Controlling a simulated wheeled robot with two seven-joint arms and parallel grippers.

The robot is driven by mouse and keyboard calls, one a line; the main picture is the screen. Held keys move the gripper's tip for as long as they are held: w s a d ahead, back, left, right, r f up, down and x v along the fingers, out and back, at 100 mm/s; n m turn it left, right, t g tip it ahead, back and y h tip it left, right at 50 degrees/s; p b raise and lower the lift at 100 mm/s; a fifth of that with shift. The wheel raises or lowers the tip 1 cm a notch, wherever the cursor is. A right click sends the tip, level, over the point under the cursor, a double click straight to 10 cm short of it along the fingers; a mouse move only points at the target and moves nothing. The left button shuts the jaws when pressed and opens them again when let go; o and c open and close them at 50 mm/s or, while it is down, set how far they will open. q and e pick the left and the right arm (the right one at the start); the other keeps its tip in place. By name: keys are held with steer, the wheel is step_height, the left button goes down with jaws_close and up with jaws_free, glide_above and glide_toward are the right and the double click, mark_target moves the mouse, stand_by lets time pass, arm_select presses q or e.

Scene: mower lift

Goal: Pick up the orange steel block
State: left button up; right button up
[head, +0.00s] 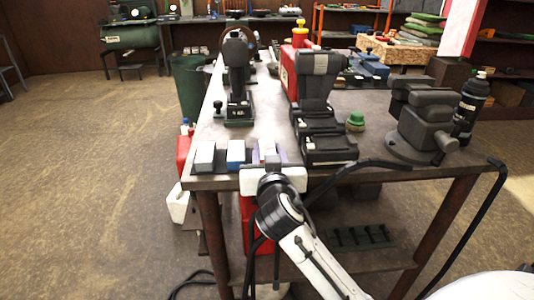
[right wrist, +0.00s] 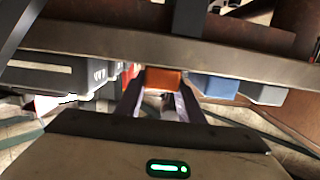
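The orange steel block (right wrist: 164,80) shows in the right wrist view at the tips of my right gripper (right wrist: 162,92), with one finger on each side of it. Whether the fingers press on it or stand slightly apart cannot be told. In the head view my right gripper (head: 269,157) reaches over the near edge of the workbench, at the right end of a short row of blocks. There the wrist and fingers mostly hide the orange block. It appears to be at bench level. My left gripper is not in view.
A blue block (head: 236,154) and a grey block (head: 205,156) stand just left of my right gripper on the workbench (head: 212,119). A black machine (head: 326,148) is close on the right. A vise (head: 418,120) and a dark bottle (head: 471,105) stand farther right.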

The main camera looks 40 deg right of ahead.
steer(key=shift+r, duration=0.1)
jaws_close()
